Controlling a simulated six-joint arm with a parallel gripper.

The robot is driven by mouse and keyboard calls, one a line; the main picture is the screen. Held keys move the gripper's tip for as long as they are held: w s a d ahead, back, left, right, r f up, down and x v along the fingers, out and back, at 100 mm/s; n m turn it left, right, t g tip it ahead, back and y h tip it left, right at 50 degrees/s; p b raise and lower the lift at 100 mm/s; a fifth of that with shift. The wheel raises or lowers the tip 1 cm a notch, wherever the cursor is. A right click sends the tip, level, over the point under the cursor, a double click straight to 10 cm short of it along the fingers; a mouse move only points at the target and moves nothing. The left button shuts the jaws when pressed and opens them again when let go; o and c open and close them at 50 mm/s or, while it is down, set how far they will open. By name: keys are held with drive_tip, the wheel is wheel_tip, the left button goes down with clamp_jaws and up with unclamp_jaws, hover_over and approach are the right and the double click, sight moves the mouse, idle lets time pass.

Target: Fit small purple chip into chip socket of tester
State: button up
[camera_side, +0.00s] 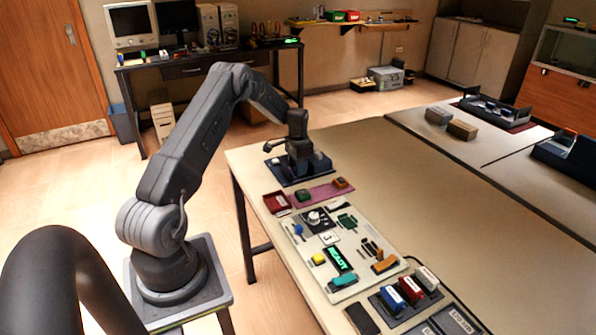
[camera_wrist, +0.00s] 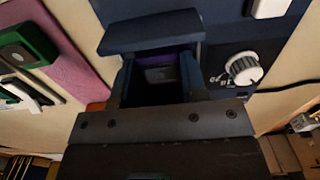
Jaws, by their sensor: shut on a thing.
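The dark blue tester (camera_side: 290,180) stands at the far end of the table, with my gripper (camera_side: 300,150) low over it. In the wrist view its dark blue face (camera_wrist: 225,30) and white knob (camera_wrist: 243,68) lie around my gripper (camera_wrist: 158,82). My gripper is shut on the small purple chip (camera_wrist: 187,66), which shows only in part in a dark gap between the fingers. A dark blue raised block (camera_wrist: 150,32) lies just beyond the fingertips. The chip socket is not clearly visible, and I cannot tell whether the chip touches it.
Beside the tester lies a pink mat (camera_side: 328,193) with a green piece (camera_side: 303,195) and an orange piece (camera_side: 341,183). The table's right part (camera_side: 400,180) is clear.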

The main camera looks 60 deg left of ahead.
drive_tip(key=shift+r, duration=3.25)
drive_tip(key=shift+o, duration=1.2)
drive_tip(key=shift+c, duration=1.1)
drive_tip(key=shift+w+d, duration=0.1)
drive_tip(key=shift+d, duration=0.15)
drive_tip(key=w+d, duration=0.3)
drive_tip(key=d, duration=0.8)
hover_over(347, 222)
drive_tip(key=shift+f, duration=2.5)
drive_tip(key=shift+f, duration=0.65)
